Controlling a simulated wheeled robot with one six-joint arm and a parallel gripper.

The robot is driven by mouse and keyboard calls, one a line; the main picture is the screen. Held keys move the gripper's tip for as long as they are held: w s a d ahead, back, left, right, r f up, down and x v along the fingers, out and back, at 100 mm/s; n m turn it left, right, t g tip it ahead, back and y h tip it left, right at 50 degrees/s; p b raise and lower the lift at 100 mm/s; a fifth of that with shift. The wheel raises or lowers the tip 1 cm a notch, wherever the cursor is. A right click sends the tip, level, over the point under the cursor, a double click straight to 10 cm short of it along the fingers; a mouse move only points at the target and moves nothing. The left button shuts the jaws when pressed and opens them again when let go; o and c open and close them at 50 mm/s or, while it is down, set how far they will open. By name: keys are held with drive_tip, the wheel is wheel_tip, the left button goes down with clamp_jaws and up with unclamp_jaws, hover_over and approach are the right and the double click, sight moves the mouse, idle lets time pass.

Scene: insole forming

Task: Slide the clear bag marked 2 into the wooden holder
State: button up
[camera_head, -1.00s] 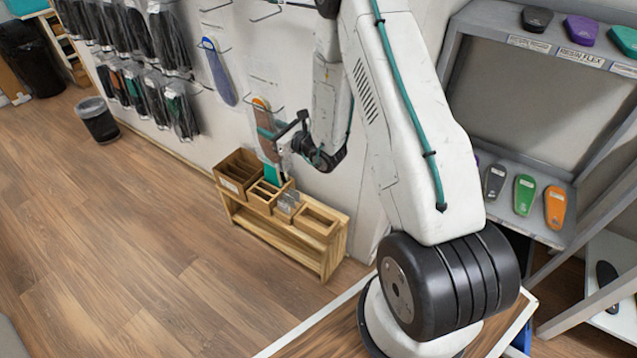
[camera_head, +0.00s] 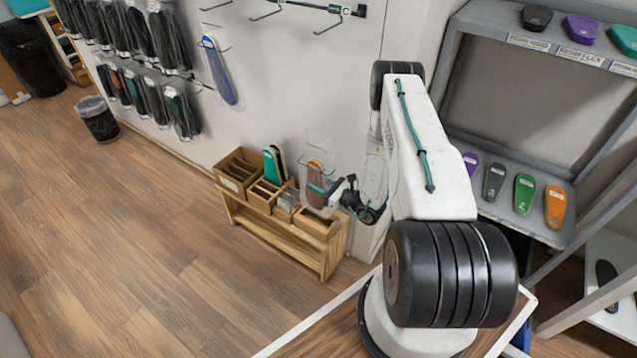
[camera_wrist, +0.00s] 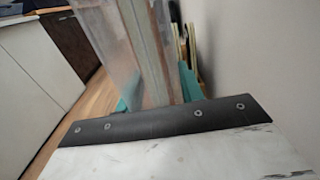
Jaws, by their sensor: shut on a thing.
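A clear bag (camera_head: 319,168) with a brown-orange insole in it is held upright by my gripper (camera_head: 317,188). My gripper is shut on the bag's side, with teal fingertips against it. In the wrist view, the bag (camera_wrist: 143,45) rises close in front of the camera. No number on it can be read. The wooden holder (camera_head: 331,250) stands against the wall with several open boxes on top. The bag's lower end is at the rightmost box (camera_head: 317,226); I cannot tell whether it is inside the mouth or just in front of or above it.
A teal insole (camera_head: 273,163) stands in a box left of the bag. A blue insole pack (camera_head: 222,72) hangs on the wall above, with empty hooks (camera_head: 300,10) to its right. A grey display rack (camera_head: 560,232) stands at right. The floor before the holder is clear.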

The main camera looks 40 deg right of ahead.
sight(319, 202)
drive_tip(key=shift+f, duration=4.9)
drive_tip(key=o, duration=1)
drive_tip(key=shift+s, duration=0.1)
drive_tip(key=v, duration=0.7)
drive_tip(key=shift+s+d, duration=0.1)
drive_tip(key=shift+s, duration=0.2)
